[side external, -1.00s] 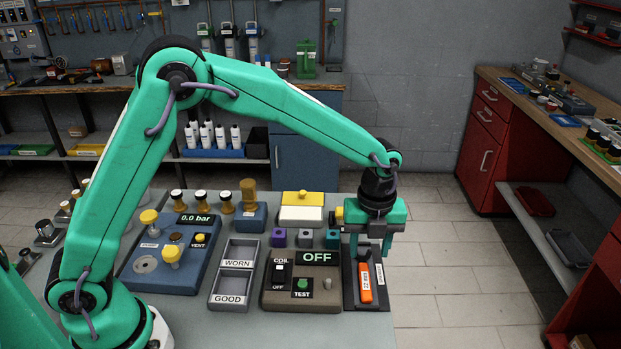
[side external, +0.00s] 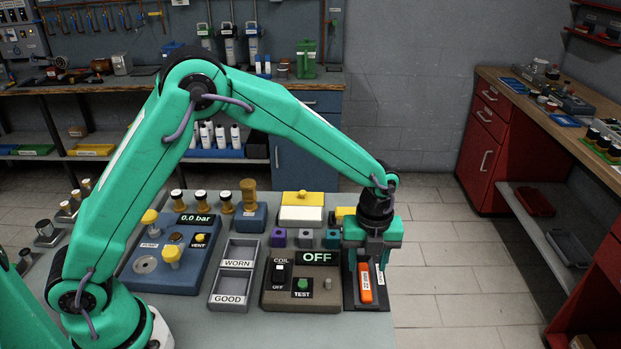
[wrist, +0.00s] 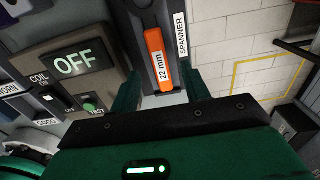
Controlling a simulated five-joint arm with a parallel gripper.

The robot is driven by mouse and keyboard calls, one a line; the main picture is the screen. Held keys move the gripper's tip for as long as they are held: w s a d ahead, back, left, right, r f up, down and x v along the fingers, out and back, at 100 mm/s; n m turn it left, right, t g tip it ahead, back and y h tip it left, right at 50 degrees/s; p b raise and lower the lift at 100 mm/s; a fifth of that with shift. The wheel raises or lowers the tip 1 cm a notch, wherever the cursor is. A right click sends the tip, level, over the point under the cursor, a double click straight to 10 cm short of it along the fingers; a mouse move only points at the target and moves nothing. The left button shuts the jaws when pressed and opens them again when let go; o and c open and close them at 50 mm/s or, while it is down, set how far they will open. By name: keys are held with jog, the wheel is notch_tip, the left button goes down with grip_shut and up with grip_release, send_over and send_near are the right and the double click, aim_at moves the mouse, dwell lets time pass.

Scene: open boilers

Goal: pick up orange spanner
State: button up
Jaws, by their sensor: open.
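The orange spanner (side external: 365,284) lies on a dark tray (side external: 348,298) at the right edge of the bench. In the wrist view the spanner (wrist: 159,58) is marked "22 mm", with a "SPANNER" label beside it on the tray. My gripper (side external: 367,268) is open and points down at the far end of the spanner. In the wrist view its two green fingers (wrist: 163,88) stand apart, one on each side of the spanner's near end. The fingers do not visibly press on it. The spanner's far end in the side view is partly hidden by my gripper.
A test box (side external: 318,285) with an "OFF" display stands just left of the tray. Small coloured blocks (side external: 305,238) and a yellow-topped box (side external: 302,210) stand behind. A grey two-part tray (side external: 233,275) marked WORN and GOOD is further left. Right of the bench is open floor.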

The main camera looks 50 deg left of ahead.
aim_at(365, 277)
jog(key=shift+f, duration=1.95)
jog(key=shift+c, duration=0.5)
grip_shut()
